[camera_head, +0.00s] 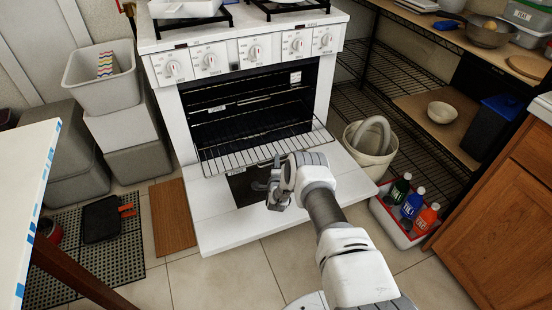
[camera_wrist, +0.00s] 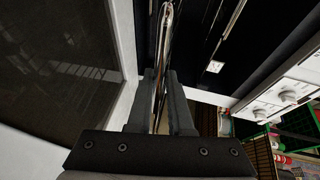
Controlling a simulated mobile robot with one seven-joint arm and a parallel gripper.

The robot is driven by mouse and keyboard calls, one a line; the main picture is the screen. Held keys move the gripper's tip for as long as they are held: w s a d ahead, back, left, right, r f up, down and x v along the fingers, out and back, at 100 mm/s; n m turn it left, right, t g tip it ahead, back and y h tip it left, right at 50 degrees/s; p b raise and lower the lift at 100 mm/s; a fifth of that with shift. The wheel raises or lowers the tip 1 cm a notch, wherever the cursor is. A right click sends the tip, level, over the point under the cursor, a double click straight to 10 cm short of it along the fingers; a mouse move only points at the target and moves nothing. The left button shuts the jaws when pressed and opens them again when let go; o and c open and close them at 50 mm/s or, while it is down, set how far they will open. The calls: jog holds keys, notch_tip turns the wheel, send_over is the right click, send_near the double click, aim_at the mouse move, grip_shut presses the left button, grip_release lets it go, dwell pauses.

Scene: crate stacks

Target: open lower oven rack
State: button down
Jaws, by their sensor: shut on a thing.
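The white oven (camera_head: 170,105) stands with its door (camera_head: 220,225) folded down flat. The lower oven rack (camera_head: 235,154), a silver wire grid, sticks out of the dark cavity over the door. My gripper (camera_head: 275,180) is at the front edge of this rack, right of its middle, above the open door. In the wrist view my gripper (camera_wrist: 164,90) has its two dark fingers closed on a shiny rack bar (camera_wrist: 167,25). The arm hides part of the door and its window. Another rack (camera_head: 245,100) stays inside the cavity, higher up.
A white bucket (camera_head: 358,160) and a red-trimmed tray (camera_head: 384,215) with several bottles stand right of the door. Grey bins (camera_head: 104,85) stand left of the oven. A white table (camera_head: 22,200) is at the left edge. Tiled floor (camera_head: 230,285) lies free in front.

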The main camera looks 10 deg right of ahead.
jog(key=shift+s+d+f, duration=0.1)
jog(key=shift+s+f, duration=0.15)
jog(key=shift+s, duration=0.4)
jog(key=shift+s+d+f, duration=0.1)
jog(key=shift+s+f, duration=0.1)
jog(key=shift+s, duration=0.4)
jog(key=c, duration=0.9)
grip_release()
jog(key=shift+w+r, duration=0.1)
jog(key=shift+r, duration=0.05)
jog(key=shift+r, duration=0.15)
